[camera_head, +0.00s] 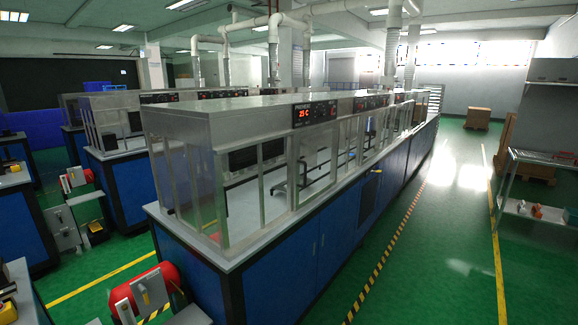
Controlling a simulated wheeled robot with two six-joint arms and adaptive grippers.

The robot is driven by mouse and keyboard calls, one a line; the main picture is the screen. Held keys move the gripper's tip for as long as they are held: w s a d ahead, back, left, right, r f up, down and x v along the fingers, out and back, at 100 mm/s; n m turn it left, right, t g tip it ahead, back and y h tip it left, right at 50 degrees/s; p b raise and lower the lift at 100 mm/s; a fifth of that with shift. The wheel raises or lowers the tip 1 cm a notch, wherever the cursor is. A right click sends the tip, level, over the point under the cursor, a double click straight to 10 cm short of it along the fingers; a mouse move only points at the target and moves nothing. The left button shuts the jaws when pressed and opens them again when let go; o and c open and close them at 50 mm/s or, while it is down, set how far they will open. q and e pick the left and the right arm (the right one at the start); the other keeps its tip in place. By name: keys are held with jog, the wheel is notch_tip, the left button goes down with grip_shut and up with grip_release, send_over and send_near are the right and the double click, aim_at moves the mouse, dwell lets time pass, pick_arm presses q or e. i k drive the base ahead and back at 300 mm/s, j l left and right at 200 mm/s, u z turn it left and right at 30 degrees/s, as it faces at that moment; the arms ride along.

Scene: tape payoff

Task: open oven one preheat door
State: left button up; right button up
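A long oven line with a metal hood (228,116) stands on blue cabinets (290,272) in the middle of the view. Its near end and right side have framed clear panels (272,183). A control panel with a red display (314,113) sits on the hood's right side. I cannot tell for sure which panel is the preheat door; the nearest ones look closed. Neither of my grippers is in view.
A green aisle with yellow lines and a striped strip (376,270) runs along the right side. A red cylinder machine (150,290) stands at the lower left. A metal shelf cart (540,190) is at the right. Boxes (478,118) stand far back.

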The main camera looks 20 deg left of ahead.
aim_at(297, 205)
jog(key=i+l+u, duration=0.2)
jog(key=i+u, duration=0.25)
jog(key=i+l+u, duration=0.7)
jog(key=u, duration=0.2)
jog(key=i+l+u, duration=0.2)
jog(key=l+u, duration=0.2)
jog(key=l, duration=0.3)
